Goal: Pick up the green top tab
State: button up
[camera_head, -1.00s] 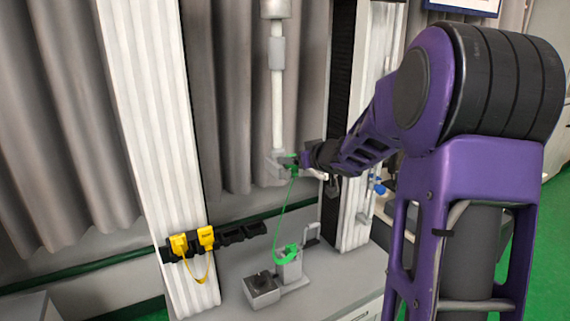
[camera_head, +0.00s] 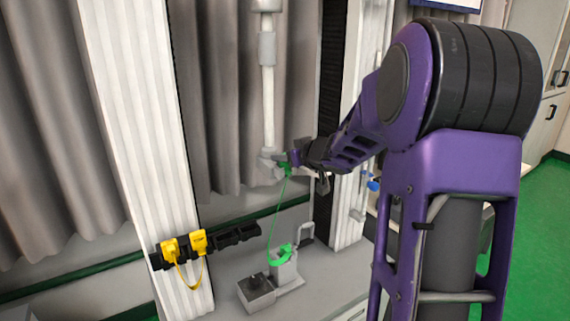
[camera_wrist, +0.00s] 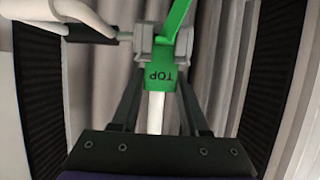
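The green top tab (camera_wrist: 160,77), marked TOP, sits at the grey clamp-like fitting on the low end of the white vertical tube. In the head view the tab (camera_head: 285,169) shows small beside my gripper (camera_head: 294,160), with a green strap running down from it. In the wrist view my gripper (camera_wrist: 159,84) has its two dark fingers apart, one on each side of the tab. The fingers look open, with narrow gaps between them and the tab; how deep the tab lies between them is hard to tell.
The green strap (camera_head: 271,215) leads to a green piece (camera_head: 283,252) on a grey block on the base. Yellow tabs (camera_head: 185,243) hang on a black rack at left. White columns stand on both sides. A pale arm-like fitting (camera_wrist: 75,17) shows beside the clamp in the wrist view.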

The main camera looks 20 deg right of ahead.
grip_shut()
notch_tip(320, 180, up, 10)
jog(key=shift+p, duration=0.5)
jog(key=shift+r, duration=0.1)
